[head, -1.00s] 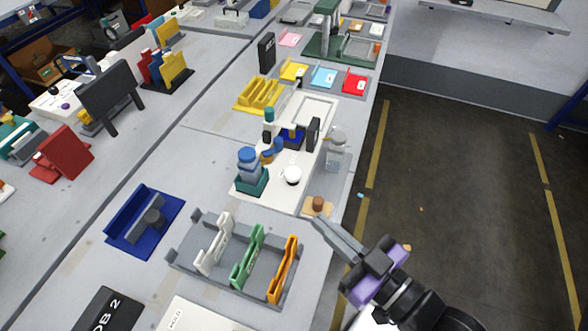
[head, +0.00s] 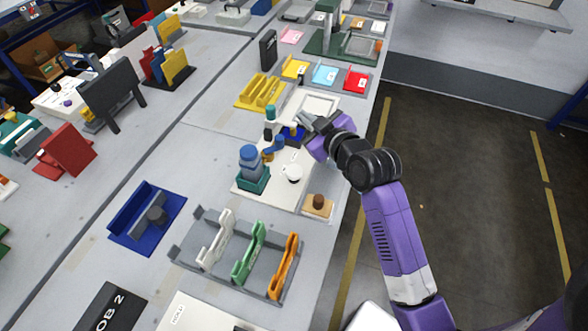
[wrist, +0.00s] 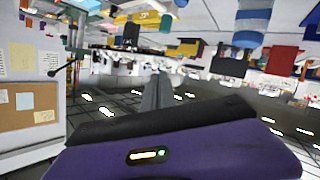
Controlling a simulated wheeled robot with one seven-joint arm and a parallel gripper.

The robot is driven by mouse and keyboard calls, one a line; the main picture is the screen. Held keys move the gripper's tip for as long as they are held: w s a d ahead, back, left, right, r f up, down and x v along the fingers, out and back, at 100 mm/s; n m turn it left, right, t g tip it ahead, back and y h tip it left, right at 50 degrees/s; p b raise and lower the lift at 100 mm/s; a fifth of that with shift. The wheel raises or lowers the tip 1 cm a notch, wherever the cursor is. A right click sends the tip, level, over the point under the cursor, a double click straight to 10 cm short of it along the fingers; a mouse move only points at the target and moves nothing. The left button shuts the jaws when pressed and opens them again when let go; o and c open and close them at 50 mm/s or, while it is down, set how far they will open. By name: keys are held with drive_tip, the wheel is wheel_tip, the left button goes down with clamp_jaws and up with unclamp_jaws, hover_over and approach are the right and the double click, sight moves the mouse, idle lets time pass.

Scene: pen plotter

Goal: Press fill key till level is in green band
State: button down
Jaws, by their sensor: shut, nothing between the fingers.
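The white pen plotter base (head: 262,190) stands near the table's right edge. It carries a blue-capped bottle (head: 249,158) in a teal holder, a white round knob (head: 293,173) and small blue parts. I cannot tell which part is the fill key, and no level or green band can be read. My gripper (head: 303,118) is shut and empty, above the far part of the plotter. Contact with anything cannot be made out. The shut fingers (wrist: 158,94) also show in the wrist view.
A wooden block with a brown knob (head: 318,203) sits at the table edge near my arm. A grey rack (head: 188,262) with white, green and orange holders stands in front. A yellow tray (head: 262,92) lies beyond. The aisle floor (head: 470,200) at right is clear.

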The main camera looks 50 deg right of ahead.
drive_tip(key=w+d+n+g+y, duration=0.1)
drive_tip(key=w+d+n+y, duration=0.1)
drive_tip(key=w, duration=0.1)
drive_tip(key=n+g+y, duration=0.4)
drive_tip(key=n, duration=0.3)
hover_over(297, 172)
wheel_tip(297, 172, down, 7)
drive_tip(key=shift+r, duration=0.15)
wheel_tip(297, 172, down, 7)
drive_tip(key=b, duration=0.6)
drive_tip(key=shift+f+b, duration=0.5)
drive_tip(key=shift+f, duration=0.4)
drive_tip(key=shift+f, duration=0.1)
idle(0.4)
drive_tip(key=shift+f, duration=0.3)
